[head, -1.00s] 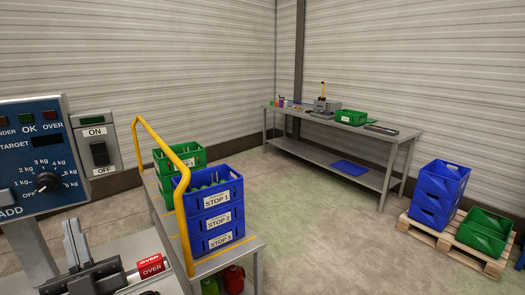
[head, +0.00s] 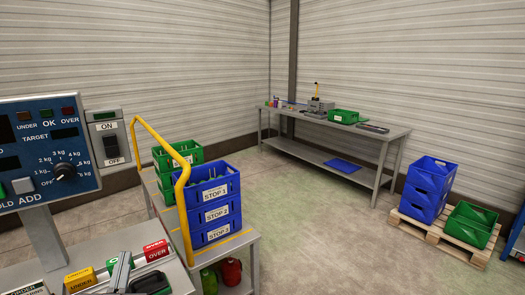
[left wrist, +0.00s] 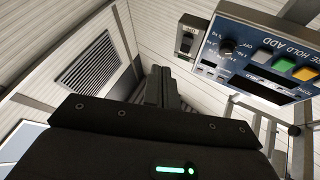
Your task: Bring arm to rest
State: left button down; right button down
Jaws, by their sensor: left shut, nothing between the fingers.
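My right gripper is in neither view.
A cart with a yellow rail (head: 160,150) carries stacked blue crates (head: 215,215). Open floor (head: 320,230) lies beyond.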

pick_arm(q)
jog(key=s+d+f+m+g+h, duration=0.1)
jog(key=s+d+f+g+h, duration=0.3)
jog(key=f, duration=0.6)
jog(key=s+f+m+g, duration=0.1)
jog(key=f+g, duration=0.5)
jog(key=f, duration=0.4)
jog(key=s+f+g, duration=1)
jog(key=s+f, duration=0.3)
jog(key=s, duration=0.4)
notch_tip(320, 180, down, 28)
jog(key=s+g, duration=0.1)
jog(key=s, duration=0.1)
jog(key=s+a+f+g, duration=0.1)
jog(key=s+a+f, duration=0.2)
jog(key=s+f, duration=1)
jog(key=shift+s+f, duration=0.2)
jog(key=shift+s, duration=1.05)
